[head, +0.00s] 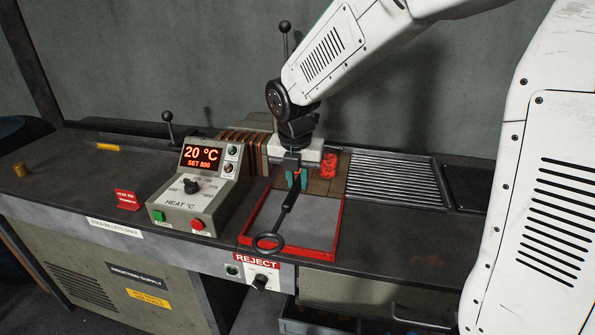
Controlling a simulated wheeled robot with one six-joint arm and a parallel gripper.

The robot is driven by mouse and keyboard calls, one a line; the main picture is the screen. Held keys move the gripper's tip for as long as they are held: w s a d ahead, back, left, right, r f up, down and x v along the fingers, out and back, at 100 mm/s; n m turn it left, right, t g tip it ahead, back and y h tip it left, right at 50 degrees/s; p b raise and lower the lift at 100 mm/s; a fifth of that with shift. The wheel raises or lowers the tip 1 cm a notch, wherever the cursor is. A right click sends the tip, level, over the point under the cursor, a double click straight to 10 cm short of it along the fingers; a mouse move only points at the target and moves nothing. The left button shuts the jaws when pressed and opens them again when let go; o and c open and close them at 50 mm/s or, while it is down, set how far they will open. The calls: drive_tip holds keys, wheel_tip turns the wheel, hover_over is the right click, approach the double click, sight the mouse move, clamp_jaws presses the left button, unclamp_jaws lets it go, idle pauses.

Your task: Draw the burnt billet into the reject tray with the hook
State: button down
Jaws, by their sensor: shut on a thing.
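My gripper (296,179), with teal fingertips, is shut on the dark rod of the hook (286,208). The ring at the hook's near end hangs over the front rim of the reject tray (336,232). The tray has a red rim and a bare grey floor, with a REJECT label on the front below it. The hook's far end is hidden behind my gripper and wrist. No burnt billet can be made out; the copper coil (240,139) and brown brick bed (321,186) behind the tray are partly covered by my arm.
The heat control box (197,185) reads 20 °C, SET 800, and stands left of the tray. A small red piece (328,165) is right of my gripper. A slatted rack (395,180) lies to the right. A brass-coloured cylinder (19,170) stands far left.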

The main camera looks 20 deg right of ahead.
drive_tip(key=shift+f, duration=2.05)
drive_tip(key=shift+s+a+r, duration=0.15)
drive_tip(key=shift+s+a, duration=0.25)
drive_tip(key=shift+s, duration=0.15)
drive_tip(key=s+a, duration=0.6)
drive_tip(key=s, duration=0.3)
drive_tip(key=s+a, duration=0.6)
drive_tip(key=s, duration=0.4)
drive_tip(key=shift+a, duration=0.3)
